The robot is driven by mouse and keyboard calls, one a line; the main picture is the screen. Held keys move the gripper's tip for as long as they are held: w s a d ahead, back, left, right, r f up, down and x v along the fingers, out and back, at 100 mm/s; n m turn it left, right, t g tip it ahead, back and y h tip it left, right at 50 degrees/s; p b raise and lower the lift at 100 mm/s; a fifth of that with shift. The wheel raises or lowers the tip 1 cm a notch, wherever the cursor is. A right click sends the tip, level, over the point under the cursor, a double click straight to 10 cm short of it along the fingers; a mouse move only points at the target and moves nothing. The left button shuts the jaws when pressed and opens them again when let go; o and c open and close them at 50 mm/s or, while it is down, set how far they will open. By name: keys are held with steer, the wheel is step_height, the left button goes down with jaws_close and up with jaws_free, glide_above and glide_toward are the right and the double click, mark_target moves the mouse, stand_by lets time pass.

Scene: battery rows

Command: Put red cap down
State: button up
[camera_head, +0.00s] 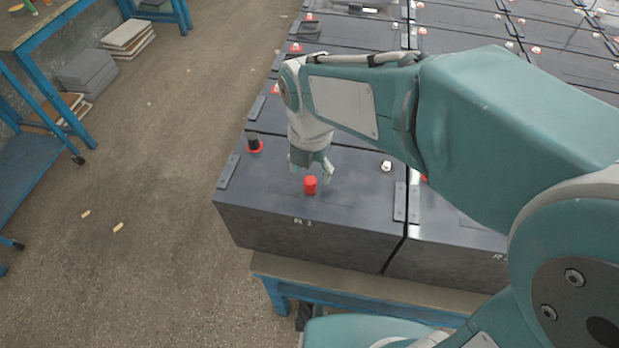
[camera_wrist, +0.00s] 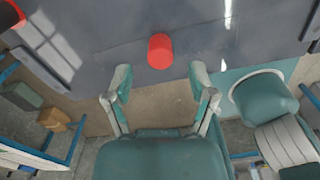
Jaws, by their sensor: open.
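The red cap (camera_head: 310,185) stands on the dark top of the front-left battery (camera_head: 265,205), near its front edge. In the wrist view the red cap (camera_wrist: 160,51) lies just beyond my fingertips, centred between them, with nothing touching it. My gripper (camera_head: 312,172) is open and empty, low over the battery top and just behind the cap. In the wrist view both fingers of my gripper (camera_wrist: 161,92) are spread apart.
A dark terminal with a red ring (camera_head: 254,146) stands left of my gripper, and a white terminal (camera_head: 386,166) to its right. More batteries in rows fill the back. A blue bench (camera_head: 40,50) stands at the left, with open floor between.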

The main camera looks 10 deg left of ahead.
mark_target(311, 180)
step_height(311, 180, up, 8)
steer(key=shift+r, duration=0.2)
steer(key=s+d+m+t, duration=0.2)
steer(key=s+d+m, duration=0.2)
steer(key=d+m, duration=0.6)
steer(key=s+d+m+t, duration=0.3)
steer(key=d+m, duration=0.7)
steer(key=m, duration=1.2)
steer(key=shift+s+d+f+m+t, duration=0.2)
steer(key=shift+s+f+m+t, duration=0.15)
steer(key=shift+s, duration=0.35)
steer(key=shift+s+a, duration=0.1)
